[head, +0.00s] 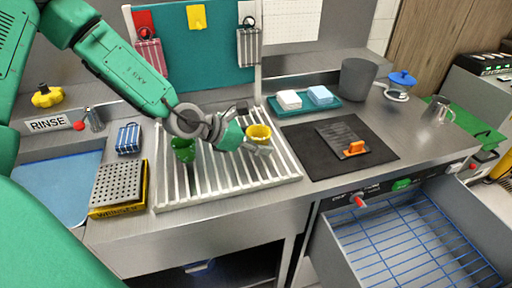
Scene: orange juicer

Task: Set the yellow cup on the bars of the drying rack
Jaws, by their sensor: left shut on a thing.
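The yellow cup (258,133) is at the right part of the white drying rack (222,188). My left gripper (254,142) is shut on it, with the fingers at its near side. The cup looks upright, at or just above the bars; I cannot tell whether it touches them. A green cup (183,150) stands on the bars at the left of the rack, just below my left wrist. My right gripper is not in view.
A dark mat (380,150) with an orange-handled scraper (352,149) lies right of the rack. A perforated block (120,182) and a blue sink (60,185) are on the left. A teal board with hanging cloths (215,75) stands behind. An open drawer (400,240) is at front right.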

